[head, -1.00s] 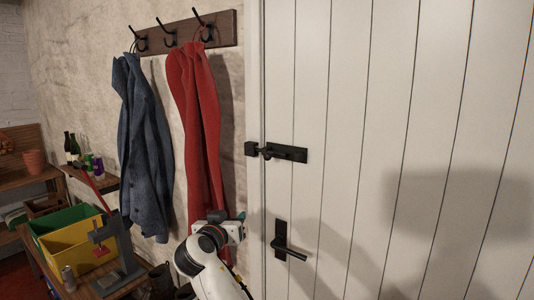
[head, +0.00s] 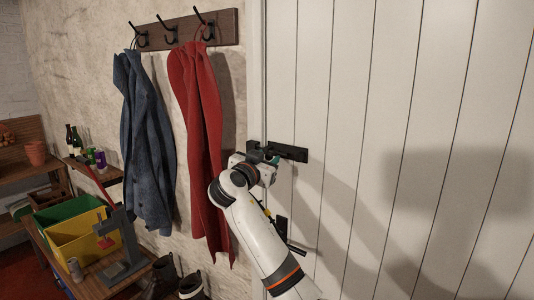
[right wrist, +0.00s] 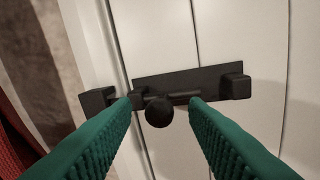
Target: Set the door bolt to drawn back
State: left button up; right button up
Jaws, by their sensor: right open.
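The black door bolt (head: 292,153) is mounted on the white plank door (head: 400,120), at the edge beside the frame. In the right wrist view its back plate (right wrist: 180,82) shows, with a round knob (right wrist: 160,114) toward the left end and a square keeper (right wrist: 97,100) on the frame. The rod appears to reach the keeper, partly hidden by a fingertip. My right gripper (right wrist: 160,104) is open with green ribbed fingers, one on each side of the knob, with gaps visible. In the head view my right gripper (head: 260,160) covers the bolt's left part. My left gripper is not in view.
A black door handle (head: 284,238) sits below the bolt, partly behind my right arm. A red coat (head: 200,130) and a blue coat (head: 143,140) hang left of the door. A bench with yellow and green bins (head: 75,240) stands at lower left.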

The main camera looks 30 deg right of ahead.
jog(key=shift+w+d, duration=0.3)
jog(key=shift+d, duration=0.1)
grip_shut()
